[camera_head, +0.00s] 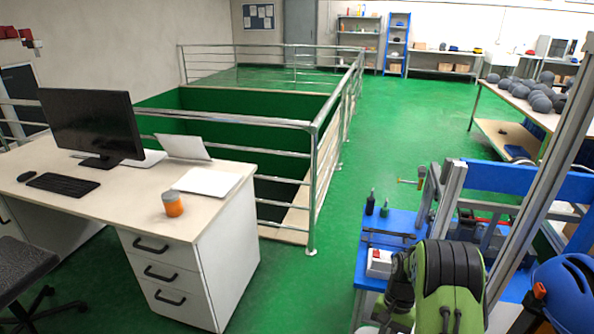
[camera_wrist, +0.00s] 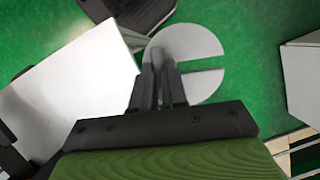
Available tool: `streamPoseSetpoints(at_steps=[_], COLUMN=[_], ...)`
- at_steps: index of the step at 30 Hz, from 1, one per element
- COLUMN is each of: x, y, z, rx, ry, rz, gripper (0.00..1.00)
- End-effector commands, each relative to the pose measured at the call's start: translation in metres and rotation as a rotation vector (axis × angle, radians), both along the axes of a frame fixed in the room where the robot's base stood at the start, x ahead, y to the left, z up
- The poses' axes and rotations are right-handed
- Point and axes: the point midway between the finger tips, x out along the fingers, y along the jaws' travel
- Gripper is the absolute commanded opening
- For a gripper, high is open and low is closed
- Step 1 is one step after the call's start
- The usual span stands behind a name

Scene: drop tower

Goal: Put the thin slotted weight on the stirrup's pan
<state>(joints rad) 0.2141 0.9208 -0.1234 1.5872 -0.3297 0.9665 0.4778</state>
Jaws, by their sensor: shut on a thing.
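The thin slotted weight (camera_wrist: 203,42) is a flat, light grey disc with a narrow slot open towards the right in the wrist view. My gripper (camera_wrist: 160,72) is shut on the disc's left part and holds it over the green floor. The dark fingers cover part of the disc. In the head view my green arm is at the lower right, and the gripper and weight are not visible there. I cannot make out the stirrup or its pan in either view.
A blue bench (camera_head: 398,222) with small tools stands by a metal frame (camera_head: 535,195) at the right. A blue helmet (camera_head: 565,293) is at the lower right. A desk (camera_head: 110,205) with a monitor (camera_head: 90,122) stands left. Railings (camera_head: 315,185) surround a floor opening. Green floor is clear between.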

Motion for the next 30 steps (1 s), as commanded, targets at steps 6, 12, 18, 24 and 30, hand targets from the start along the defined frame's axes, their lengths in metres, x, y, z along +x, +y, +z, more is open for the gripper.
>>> streamPoseSetpoints(at_steps=[6,12,18,24,30], x=[0.002,0.001,0.001,0.001,0.001], y=[0.051,0.07,0.071,0.071,0.069], z=[-0.001,-0.004,-0.005,-0.005,-0.005], rx=[0.001,0.005,0.006,0.006,0.006], ry=[0.02,0.03,0.031,0.031,0.031], rz=[0.38,0.536,0.546,0.546,0.546], gripper=[0.0,0.0,0.0,0.0,0.0])
